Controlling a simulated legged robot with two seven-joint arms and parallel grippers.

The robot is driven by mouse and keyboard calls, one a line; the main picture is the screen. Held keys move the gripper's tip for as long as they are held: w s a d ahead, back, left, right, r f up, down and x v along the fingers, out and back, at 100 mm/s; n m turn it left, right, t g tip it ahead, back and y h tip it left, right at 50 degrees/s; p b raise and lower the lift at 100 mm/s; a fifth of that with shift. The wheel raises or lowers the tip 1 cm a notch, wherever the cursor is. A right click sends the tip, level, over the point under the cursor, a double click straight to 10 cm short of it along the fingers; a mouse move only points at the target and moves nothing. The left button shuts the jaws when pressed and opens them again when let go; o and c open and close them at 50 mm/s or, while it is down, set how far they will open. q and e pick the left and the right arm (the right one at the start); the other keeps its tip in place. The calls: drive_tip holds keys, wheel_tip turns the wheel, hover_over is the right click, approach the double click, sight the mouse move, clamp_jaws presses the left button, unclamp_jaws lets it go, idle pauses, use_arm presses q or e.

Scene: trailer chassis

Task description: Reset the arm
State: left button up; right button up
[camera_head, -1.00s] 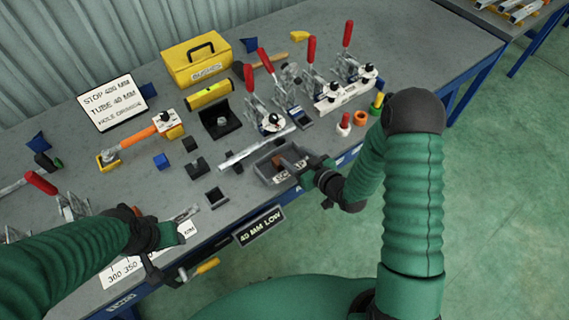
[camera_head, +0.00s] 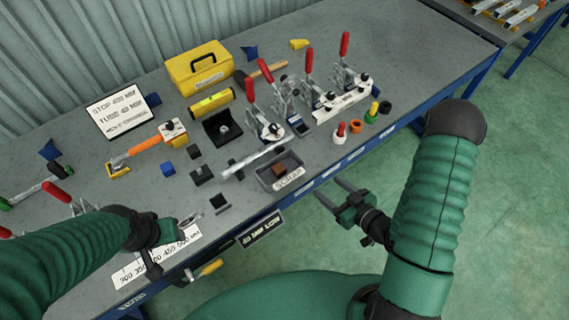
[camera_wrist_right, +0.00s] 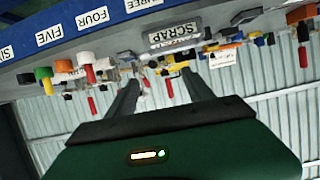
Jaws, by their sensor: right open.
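My right gripper (camera_head: 338,196) is open and empty, beyond the front edge of the bench and over the green floor. In the right wrist view its two fingers (camera_wrist_right: 160,100) stand apart with nothing between them. The grey scrap tray (camera_head: 263,181) lies on the bench to the left of the right gripper, with a brown block (camera_head: 279,170) in it. The tray's label also shows in the right wrist view (camera_wrist_right: 172,37). My left gripper (camera_head: 190,221) is over the front left of the bench, near the white scale strip; its fingers are too small to judge.
The grey bench (camera_head: 330,30) carries several red-handled toggle clamps (camera_head: 268,130), a yellow toolbox (camera_head: 198,72), a metal tube (camera_head: 255,162) and small dark blocks. A "low" sign (camera_head: 262,229) hangs at the front edge.

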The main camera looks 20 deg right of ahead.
use_arm(q)
drive_tip(key=shift+a+r, duration=0.1)
drive_tip(key=shift+a, duration=0.35)
use_arm(e)
drive_tip(key=s+a+r+m+g+h, duration=0.3)
drive_tip(key=s+a+r+g+h, duration=0.1)
drive_tip(key=r+g, duration=0.5)
drive_tip(key=shift+s+a+r+m+g+h, duration=0.2)
drive_tip(key=shift+s+a+m+g+h, duration=0.15)
drive_tip(key=shift+s+a+g, duration=0.35)
idle(0.5)
